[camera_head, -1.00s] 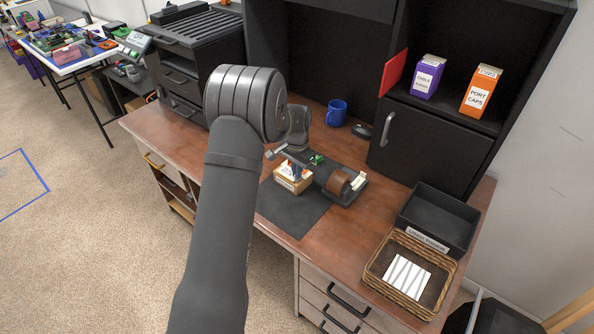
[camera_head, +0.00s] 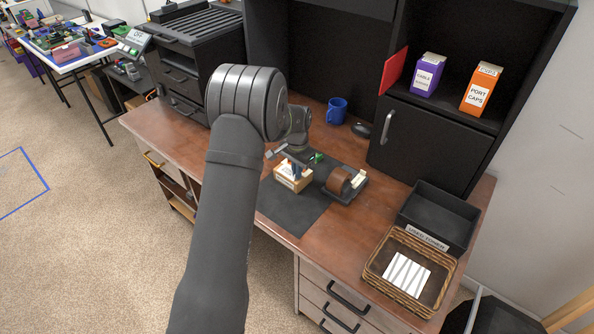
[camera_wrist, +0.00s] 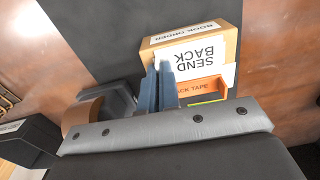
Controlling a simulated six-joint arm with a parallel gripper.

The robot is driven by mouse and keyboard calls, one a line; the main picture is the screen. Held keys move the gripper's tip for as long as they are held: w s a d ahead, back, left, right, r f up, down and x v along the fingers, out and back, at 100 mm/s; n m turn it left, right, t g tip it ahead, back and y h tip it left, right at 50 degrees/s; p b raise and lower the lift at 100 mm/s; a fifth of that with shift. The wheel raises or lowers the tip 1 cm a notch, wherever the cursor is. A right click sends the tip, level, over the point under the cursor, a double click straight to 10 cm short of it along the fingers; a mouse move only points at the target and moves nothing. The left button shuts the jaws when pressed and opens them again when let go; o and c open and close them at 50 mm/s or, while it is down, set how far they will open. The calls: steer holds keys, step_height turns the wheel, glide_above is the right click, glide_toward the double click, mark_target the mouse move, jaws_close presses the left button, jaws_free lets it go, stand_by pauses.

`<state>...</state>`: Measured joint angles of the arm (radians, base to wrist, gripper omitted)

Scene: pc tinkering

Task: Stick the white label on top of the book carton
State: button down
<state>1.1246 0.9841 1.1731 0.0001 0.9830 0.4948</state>
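The book carton (camera_head: 289,184) is a small brown box on the dark desk mat; it also shows in the wrist view (camera_wrist: 231,44), with a "BOOK ORDER" strip along its far edge. The white label (camera_wrist: 205,58), printed "SEND BACK", lies over or just above the carton top; any gap under it cannot be told. My gripper (camera_wrist: 159,68) is above the carton, its two blue-grey fingers nearly together at the label's left edge, seemingly pinching it. The gripper also shows in the head view (camera_head: 297,175). The grey gripper body hides the near side of the carton.
An orange piece (camera_wrist: 203,88) with "TAPE" lettering sits beside the fingers. A brown tape roll on a dispenser (camera_head: 340,181) stands right of the carton. A blue mug (camera_head: 337,111) is behind. A wicker basket (camera_head: 374,279) and black tray (camera_head: 440,228) are at right. The front mat is clear.

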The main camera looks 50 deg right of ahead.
stand_by(0.3)
steer(key=c, duration=1.6)
jaws_free()
step_height(320, 180, up, 17)
steer(key=shift+r, duration=0.15)
step_height(320, 180, down, 17)
steer(key=shift+f, duration=0.15)
